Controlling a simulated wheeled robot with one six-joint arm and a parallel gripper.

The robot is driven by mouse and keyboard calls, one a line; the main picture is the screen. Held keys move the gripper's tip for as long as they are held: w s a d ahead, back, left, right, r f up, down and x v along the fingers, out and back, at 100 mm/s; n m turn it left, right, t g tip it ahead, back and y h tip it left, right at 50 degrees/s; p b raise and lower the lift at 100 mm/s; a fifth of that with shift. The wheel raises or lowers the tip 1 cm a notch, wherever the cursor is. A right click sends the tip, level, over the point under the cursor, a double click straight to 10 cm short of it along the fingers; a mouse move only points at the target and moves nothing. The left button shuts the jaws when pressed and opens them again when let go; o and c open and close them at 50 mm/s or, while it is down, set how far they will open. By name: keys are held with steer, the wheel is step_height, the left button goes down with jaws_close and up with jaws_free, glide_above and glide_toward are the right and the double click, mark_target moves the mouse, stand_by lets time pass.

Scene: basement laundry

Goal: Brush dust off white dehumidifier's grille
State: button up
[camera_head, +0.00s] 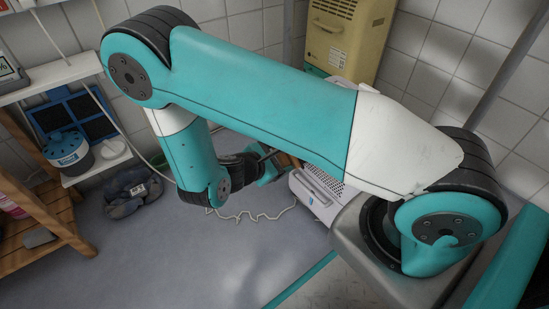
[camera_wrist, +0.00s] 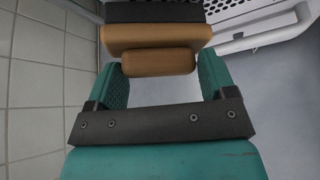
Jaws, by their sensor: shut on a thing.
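The white dehumidifier (camera_head: 312,198) stands on the floor right of my gripper (camera_head: 272,168), partly hidden behind my arm. Part of its perforated grille shows beside my arm. In the wrist view its white body and slotted grille (camera_wrist: 246,13) are at the top right. My gripper, also in the wrist view (camera_wrist: 163,72), is shut on a brush with a brown wooden handle (camera_wrist: 158,62). The brush's dark bristle part (camera_wrist: 155,12) points to the top of the picture, beside the grille. I cannot tell whether the bristles touch it. Dust cannot be made out.
A beige unit (camera_head: 343,35) stands behind against the tiled wall. At left are a wooden rack (camera_head: 38,238), a shelf with a blue-and-grey container (camera_head: 68,155), and a grey-blue bundle (camera_head: 130,192) on the floor. A pale cord (camera_head: 250,216) lies on otherwise clear floor.

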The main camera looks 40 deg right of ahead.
steer(key=shift+d, duration=0.45)
steer(key=shift+s+a+r+p, duration=0.1)
steer(key=shift+s+r+p, duration=0.05)
steer(key=shift+s+p, duration=1)
steer(key=s+p, duration=0.5)
steer(key=s, duration=0.8)
steer(key=shift+d, duration=0.2)
